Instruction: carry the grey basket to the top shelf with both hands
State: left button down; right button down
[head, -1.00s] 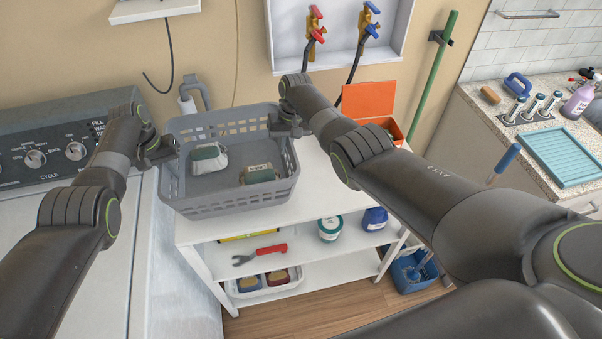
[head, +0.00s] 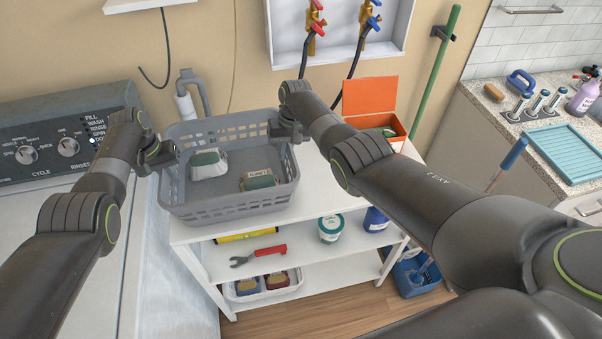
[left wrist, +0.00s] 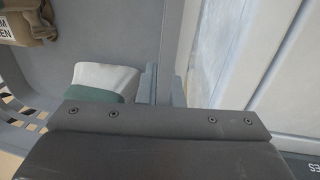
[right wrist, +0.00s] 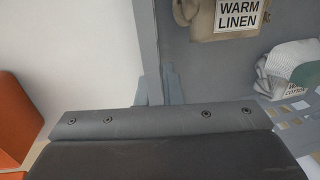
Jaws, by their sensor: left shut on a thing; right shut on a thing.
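The grey basket (head: 232,207) is upright over the white shelf unit's top board (head: 318,190); its left end sticks out past the board's left edge. I cannot tell whether its base touches the board. It holds a pale bundle with a green band (head: 208,165) and a beige bundle (head: 259,180) labelled "WARM LINEN" in the right wrist view (right wrist: 236,14). My left gripper (head: 168,155) is shut on the basket's left wall, which also shows in the left wrist view (left wrist: 172,40). My right gripper (head: 287,132) is shut on the right wall, also in the right wrist view (right wrist: 147,45).
An open orange box (head: 370,97) stands on the board's right end. Below are a red-handled wrench (head: 262,252), tubs (head: 331,228) and a white tray (head: 262,294). A washing machine (head: 62,215) stands left, close to the basket. A grey pipe (head: 190,90) rises behind the basket.

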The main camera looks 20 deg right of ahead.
pick_arm(q)
jog(key=shift+f, duration=0.3)
pick_arm(e)
jog(key=shift+f, duration=0.3)
pick_arm(q)
jog(key=c, duration=1.6)
grip_release()
pick_arm(e)
jog(key=c, duration=1.6)
grip_release()
pick_arm(q)
jog(key=shift+r, duration=0.1)
pick_arm(e)
jog(key=shift+r, duration=0.1)
pick_arm(q)
jog(key=r, duration=0.4)
jog(key=a+r, duration=0.1)
jog(key=r, duration=0.2)
jog(key=a+r, duration=0.1)
jog(key=r, duration=0.3)
jog(key=shift+r, duration=0.35)
pick_arm(e)
jog(key=r, duration=0.4)
jog(key=d+r, duration=0.1)
jog(key=r, duration=0.2)
jog(key=d+r, duration=0.1)
jog(key=r, duration=0.3)
jog(key=shift+r, duration=0.35)
